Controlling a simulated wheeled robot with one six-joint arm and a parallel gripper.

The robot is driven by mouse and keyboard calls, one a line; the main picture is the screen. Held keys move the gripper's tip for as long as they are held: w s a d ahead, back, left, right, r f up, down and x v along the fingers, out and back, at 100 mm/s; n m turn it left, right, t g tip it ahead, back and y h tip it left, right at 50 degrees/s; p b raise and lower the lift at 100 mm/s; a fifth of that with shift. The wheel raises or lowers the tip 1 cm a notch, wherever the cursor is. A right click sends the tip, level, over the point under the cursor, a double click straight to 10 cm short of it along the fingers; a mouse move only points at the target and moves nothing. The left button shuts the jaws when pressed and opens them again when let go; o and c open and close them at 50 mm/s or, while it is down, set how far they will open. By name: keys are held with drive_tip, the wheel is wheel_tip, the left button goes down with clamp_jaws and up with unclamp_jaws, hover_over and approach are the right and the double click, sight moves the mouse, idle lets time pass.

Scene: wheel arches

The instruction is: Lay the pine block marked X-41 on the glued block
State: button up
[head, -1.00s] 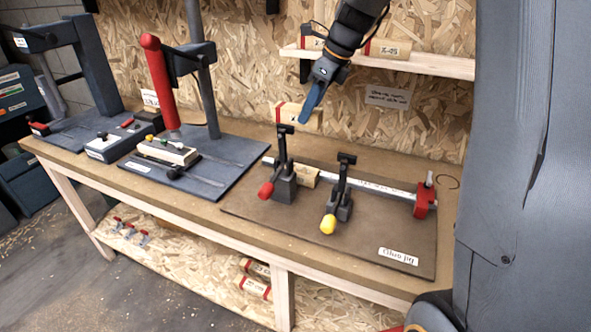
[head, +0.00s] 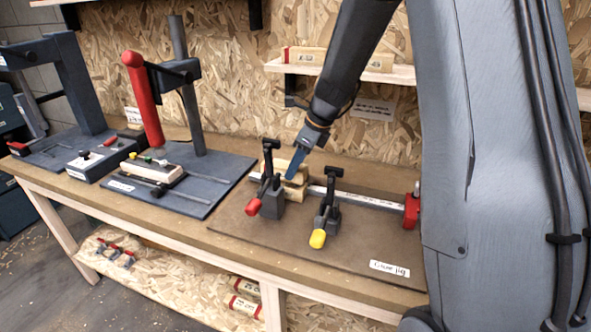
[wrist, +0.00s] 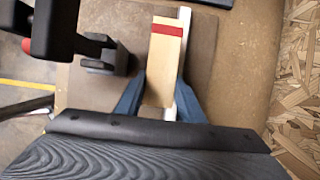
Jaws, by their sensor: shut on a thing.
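My gripper (head: 291,176) is shut on a pine block (head: 282,166), with one blue finger along each side in the wrist view (wrist: 160,97). The held block has a red band near its far end in the wrist view (wrist: 162,62); its marking is not legible. The glued block (head: 300,190) lies on the glue jig (head: 350,247) by the rail, behind the two toggle clamps. The held block is just over it, roughly level. I cannot tell whether they touch. In the wrist view the held block hides the glued block.
A red-handled toggle clamp (head: 271,190) and a yellow-handled one (head: 326,212) stand upright close in front. A metal rail (head: 365,201) runs to a red end stop (head: 412,211). A press (head: 183,100) stands left. A shelf (head: 400,76) with pine blocks is behind.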

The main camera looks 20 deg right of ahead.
drive_tip(key=shift+f, duration=0.8)
drive_tip(key=shift+f, duration=0.1)
drive_tip(key=o, duration=1.1)
drive_tip(key=b+v, duration=0.2)
drive_tip(key=v, duration=1)
